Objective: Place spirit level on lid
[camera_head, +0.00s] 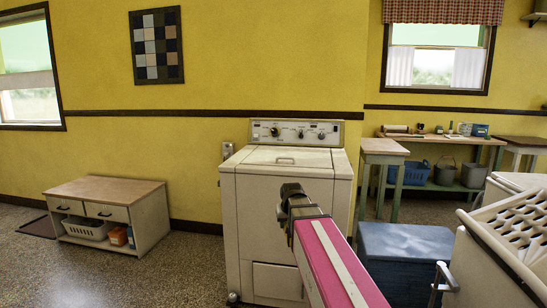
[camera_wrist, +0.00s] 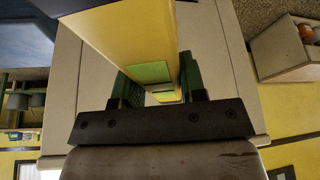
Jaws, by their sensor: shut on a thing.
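In the wrist view, a yellow spirit level (camera_wrist: 125,38) with green vial windows lies between the green-padded fingers of my gripper (camera_wrist: 160,82). The gripper is shut on it. A pale washer surface shows beyond the level. In the head view, the white washer (camera_head: 262,220) stands at the centre, with its flat lid (camera_head: 290,158) closed and a small handle on it. My dark wrist is in front of the washer, below the lid's front edge in the picture. The spirit level cannot be made out in the head view.
A low wooden-topped cabinet (camera_head: 105,190) stands left on the speckled floor. Right of the washer are a small side table (camera_head: 384,148), a blue box (camera_head: 405,236) and another pale appliance (camera_head: 490,262) close by. A workbench (camera_head: 450,140) with small items is behind. The lid's top looks clear.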

